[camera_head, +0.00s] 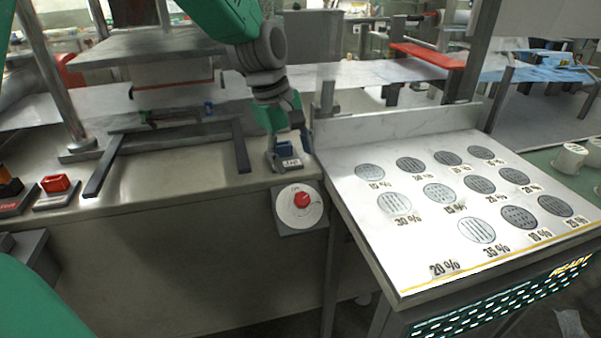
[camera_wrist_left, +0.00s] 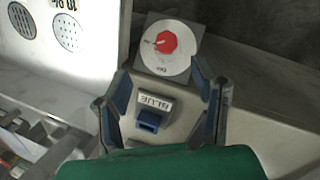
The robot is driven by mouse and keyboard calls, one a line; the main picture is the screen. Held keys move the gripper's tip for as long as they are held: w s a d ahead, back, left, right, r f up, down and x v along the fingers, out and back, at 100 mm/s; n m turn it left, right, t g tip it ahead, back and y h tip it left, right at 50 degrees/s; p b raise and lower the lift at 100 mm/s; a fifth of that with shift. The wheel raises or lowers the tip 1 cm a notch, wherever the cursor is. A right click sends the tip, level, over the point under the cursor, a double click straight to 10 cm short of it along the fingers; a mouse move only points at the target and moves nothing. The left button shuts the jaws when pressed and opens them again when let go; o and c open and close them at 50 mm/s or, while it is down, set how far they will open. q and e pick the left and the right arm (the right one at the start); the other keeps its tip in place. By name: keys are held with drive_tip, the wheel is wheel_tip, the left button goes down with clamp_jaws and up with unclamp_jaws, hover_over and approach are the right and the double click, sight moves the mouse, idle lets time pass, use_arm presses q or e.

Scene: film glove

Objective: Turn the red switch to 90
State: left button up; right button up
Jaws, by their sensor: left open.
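The red switch (camera_head: 302,200) is a red knob on a round white dial, on a grey plate on the front face of the metal bench. In the left wrist view the red knob (camera_wrist_left: 166,42) shows at the top, beyond my fingertips. My left gripper (camera_head: 290,160) is above the dial, at the bench's front edge, with its fingers apart. In the left wrist view the open gripper (camera_wrist_left: 155,85) has a blue switch (camera_wrist_left: 149,120) with a label reading BLUE between its fingers; whether they touch it I cannot tell. My right gripper is not in view.
A slanted white panel (camera_head: 400,255) with round grilles and percent labels stands right of the dial. A red button box (camera_head: 57,185) sits at the bench's left. A metal press frame (camera_head: 150,50) stands behind. The bench front below the dial is clear.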

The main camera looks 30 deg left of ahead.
sight(301, 196)
use_arm(q)
drive_tip(key=a+g+h+p, duration=0.1)
drive_tip(key=a+h+p, duration=0.3)
drive_tip(key=p, duration=0.5)
drive_tip(key=shift+m+y, duration=0.3)
drive_tip(key=shift+y, duration=0.1)
drive_tip(key=x, duration=0.8)
drive_tip(key=a+b+x, duration=0.1)
drive_tip(key=x, duration=0.3)
drive_tip(key=shift+w+f, duration=0.3)
drive_tip(key=shift+f, duration=0.1)
drive_tip(key=shift+d+f, duration=0.2)
drive_tip(key=shift+f, duration=0.05)
drive_tip(key=shift+d, duration=0.1)
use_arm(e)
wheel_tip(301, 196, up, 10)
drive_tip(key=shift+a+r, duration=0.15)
